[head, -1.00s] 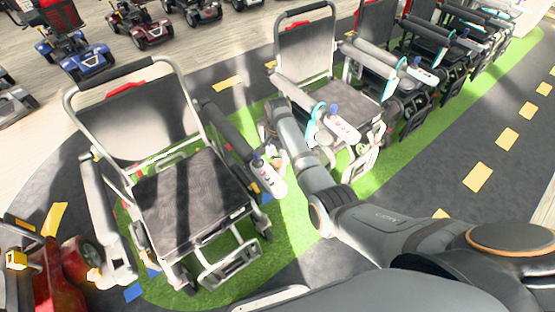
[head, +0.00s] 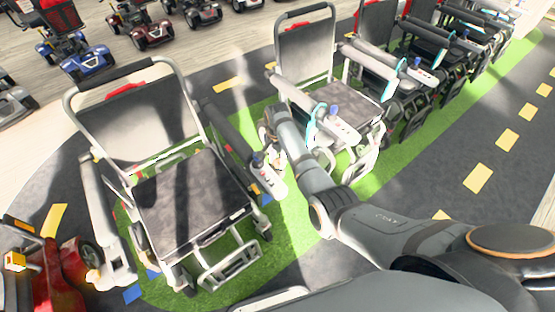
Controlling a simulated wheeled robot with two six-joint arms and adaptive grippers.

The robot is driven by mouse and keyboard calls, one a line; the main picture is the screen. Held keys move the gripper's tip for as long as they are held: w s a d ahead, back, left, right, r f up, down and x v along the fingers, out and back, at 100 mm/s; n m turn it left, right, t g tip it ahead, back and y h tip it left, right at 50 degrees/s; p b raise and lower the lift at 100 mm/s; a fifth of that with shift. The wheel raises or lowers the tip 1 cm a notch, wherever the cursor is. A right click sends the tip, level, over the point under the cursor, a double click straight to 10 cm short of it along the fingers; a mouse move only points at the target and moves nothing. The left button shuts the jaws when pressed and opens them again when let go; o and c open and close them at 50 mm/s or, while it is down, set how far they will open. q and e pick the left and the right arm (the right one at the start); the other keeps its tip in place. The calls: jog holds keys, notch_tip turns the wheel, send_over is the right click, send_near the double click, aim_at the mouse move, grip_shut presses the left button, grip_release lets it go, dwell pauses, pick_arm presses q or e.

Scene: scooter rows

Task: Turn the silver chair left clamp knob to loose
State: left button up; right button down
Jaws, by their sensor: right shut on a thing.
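The silver chair (head: 180,195) stands at the left, with a silver tube frame and a dark seat and back. Its armrest on the picture's right carries a light joystick box (head: 271,178). My right arm reaches in from the lower right, and my right gripper (head: 274,157) is beside the outer side of that armrest, close behind the joystick box. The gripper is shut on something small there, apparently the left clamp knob. The knob itself is hidden by the gripper and armrest, so its turn cannot be seen. My left gripper is not in view.
A second chair (head: 309,52) stands just right of my forearm, with its own joystick box (head: 342,130) close by. A red scooter (head: 60,275) is at the lower left. Green mat (head: 300,235) lies open between the chairs.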

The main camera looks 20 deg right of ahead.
jog(key=n+p, duration=0.3)
jog(key=shift+r, duration=0.25)
jog(key=n+p, duration=0.2)
jog(key=n, duration=0.1)
jog(key=shift+f, duration=0.1)
jog(key=n+p, duration=0.1)
jog(key=n, duration=0.1)
jog(key=shift+n, duration=0.4)
jog(key=n, duration=0.2)
jog(key=shift+n+p, duration=0.4)
jog(key=n, duration=0.3)
jog(key=shift+d+f+n+p, duration=0.1)
jog(key=shift+n+p, duration=0.2)
jog(key=shift+p, duration=0.05)
jog(key=n, duration=0.6)
jog(key=shift+p, duration=0.4)
jog(key=shift+n, duration=0.4)
